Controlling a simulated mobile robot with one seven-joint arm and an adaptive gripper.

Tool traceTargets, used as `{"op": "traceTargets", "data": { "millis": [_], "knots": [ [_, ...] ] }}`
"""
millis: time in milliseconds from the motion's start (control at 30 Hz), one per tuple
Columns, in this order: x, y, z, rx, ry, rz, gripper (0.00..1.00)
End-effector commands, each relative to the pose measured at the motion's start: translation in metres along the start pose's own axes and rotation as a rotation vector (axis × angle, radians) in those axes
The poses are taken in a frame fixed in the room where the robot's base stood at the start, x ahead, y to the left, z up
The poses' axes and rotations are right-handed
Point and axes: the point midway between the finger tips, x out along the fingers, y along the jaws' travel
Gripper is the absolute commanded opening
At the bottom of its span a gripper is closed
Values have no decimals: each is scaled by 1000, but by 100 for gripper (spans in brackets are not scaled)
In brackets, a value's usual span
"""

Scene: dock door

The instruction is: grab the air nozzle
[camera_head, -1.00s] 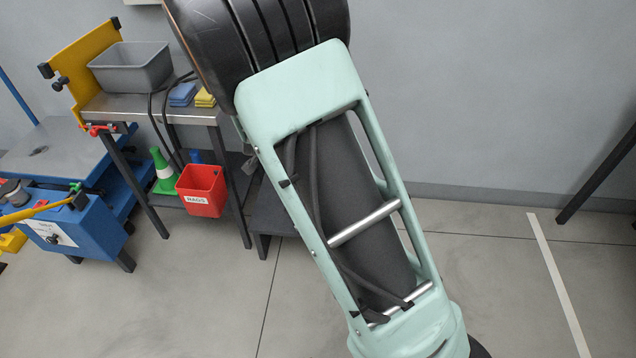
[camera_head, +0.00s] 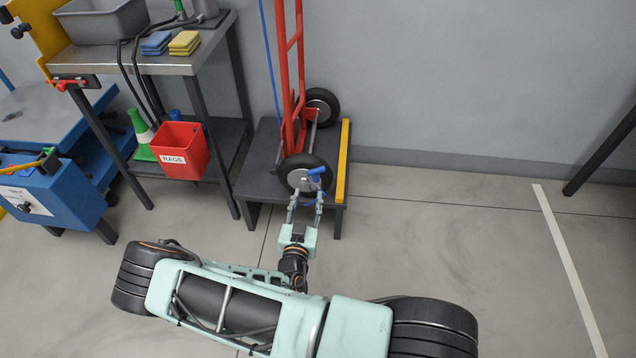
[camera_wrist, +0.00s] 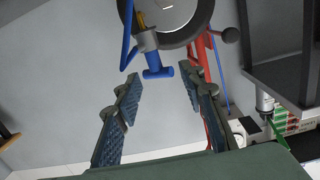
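The air nozzle is a small blue piece (camera_head: 317,171) beside the hand truck's lower wheel in the head view. In the wrist view it shows as a blue T-shaped end (camera_wrist: 157,72) below a grey body, in front of the black tire. My gripper (camera_head: 305,202) is just on the near side of it, over the low black platform. In the wrist view the fingers (camera_wrist: 160,90) are spread wide with nothing between their tips. The nozzle's blue end is beyond the tips, roughly centred between them, and appears apart from both.
A red hand truck (camera_head: 284,62) stands on the low black platform (camera_head: 262,150), which has a yellow edge (camera_head: 343,160). A blue hose (camera_head: 270,65) hangs beside it. A steel bench (camera_head: 190,62) with a red rags bin (camera_head: 183,150) is left. Floor to the right is clear.

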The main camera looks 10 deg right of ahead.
Motion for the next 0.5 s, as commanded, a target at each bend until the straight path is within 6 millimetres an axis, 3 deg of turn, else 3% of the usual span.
{"op": "traceTargets", "data": {
  "millis": [33, 233, 500],
  "knots": [
    [-3, 6, 9, -16, 23, -14, 37],
    [-6, 15, 14, -36, 78, -45, 37],
    [33, 14, 12, -37, 82, -47, 37]
  ]
}}
